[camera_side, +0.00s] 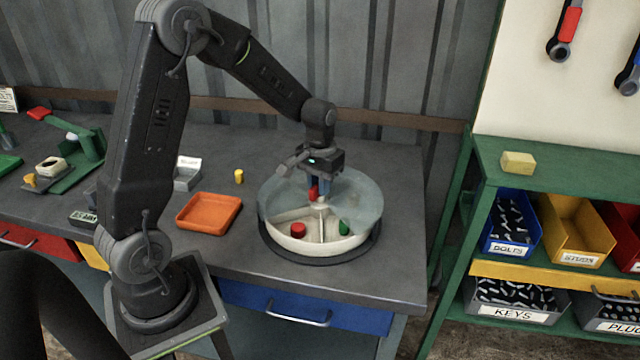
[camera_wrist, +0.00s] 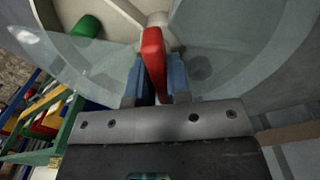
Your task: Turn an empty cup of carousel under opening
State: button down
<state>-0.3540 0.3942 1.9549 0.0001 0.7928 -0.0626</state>
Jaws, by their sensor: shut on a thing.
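The carousel (camera_side: 322,254) is a round white tray with divider walls and a clear cover (camera_side: 360,189) over its back part. A red piece (camera_side: 298,230) lies in the front-left cup. A green piece (camera_side: 344,228) lies in the front-right cup and also shows in the wrist view (camera_wrist: 86,25). The red handle (camera_wrist: 152,50) stands at the carousel's middle. My gripper (camera_side: 319,188) is above the middle, its blue fingers shut on the red handle. The back cups are partly hidden by my gripper and blurred by the cover, so I cannot tell what they hold.
An orange tray (camera_side: 209,211) and a small yellow cylinder (camera_side: 239,177) are left of the carousel. A grey labelled box (camera_side: 187,176) stands behind the tray. A green shelf (camera_side: 560,172) with bins is at the right. The bench right of the carousel is clear.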

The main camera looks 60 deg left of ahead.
jog(key=shift+n, duration=9.3)
jog(key=c, duration=1.1)
grip_release()
jog(key=shift+r, duration=0.1)
